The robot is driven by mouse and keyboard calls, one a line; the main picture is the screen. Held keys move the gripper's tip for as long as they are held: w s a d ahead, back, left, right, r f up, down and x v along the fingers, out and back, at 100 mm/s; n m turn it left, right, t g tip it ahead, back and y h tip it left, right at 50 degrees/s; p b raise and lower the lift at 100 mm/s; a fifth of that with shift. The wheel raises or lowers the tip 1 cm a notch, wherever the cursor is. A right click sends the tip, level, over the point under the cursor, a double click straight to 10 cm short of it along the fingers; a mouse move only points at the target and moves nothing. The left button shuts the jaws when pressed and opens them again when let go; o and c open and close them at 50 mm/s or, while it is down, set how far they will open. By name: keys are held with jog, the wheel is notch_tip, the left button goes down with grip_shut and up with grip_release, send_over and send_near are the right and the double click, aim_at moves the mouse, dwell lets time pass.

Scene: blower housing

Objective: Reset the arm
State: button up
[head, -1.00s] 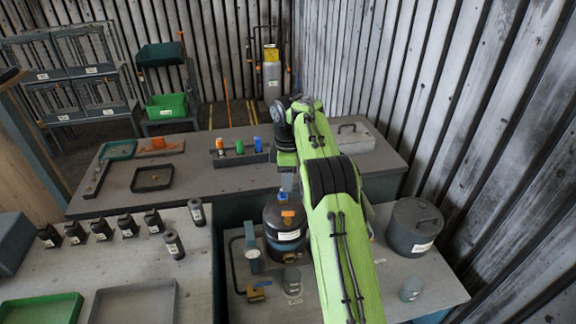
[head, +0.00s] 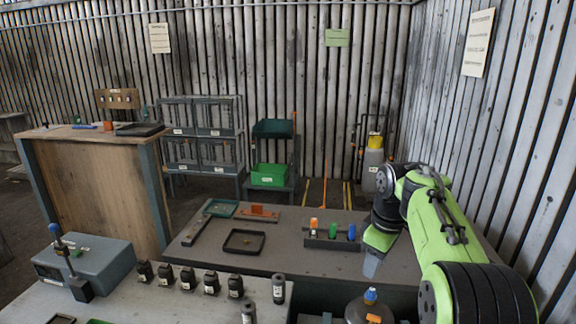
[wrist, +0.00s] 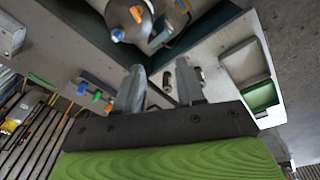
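My green arm reaches forward on the right of the head view, bent down at its wrist. My gripper (head: 372,266) points down over the near edge of the grey bench, above and behind a dark round tank (head: 358,311). In the wrist view my gripper (wrist: 160,78) has its two grey fingers apart, with nothing between them. The tank (wrist: 128,18), with its blue and orange parts, shows beyond the fingers at the top.
The grey bench (head: 290,262) bears a rack (head: 333,243) with orange, green and blue items and a black tray (head: 244,242). Several dark fittings stand on the near-left table. A green bin (head: 270,175) is behind. A ribbed wall is close on the right.

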jog(key=s+a+r+m+t+b, duration=0.1)
jog(key=s+a+r+m, duration=0.25)
jog(key=s, duration=0.55)
jog(key=s+a+f+m+t+b, duration=0.1)
jog(key=s+f+m, duration=0.2)
jog(key=s, duration=0.7)
jog(key=s+a+f+m+t+b, duration=0.1)
jog(key=s+f, duration=0.4)
jog(key=s, duration=0.6)
jog(key=shift+f+m+t, duration=0.4)
jog(key=shift+m+t, duration=0.1)
jog(key=shift+m, duration=0.45)
jog(key=shift+a, duration=0.1)
jog(key=shift+s, duration=0.1)
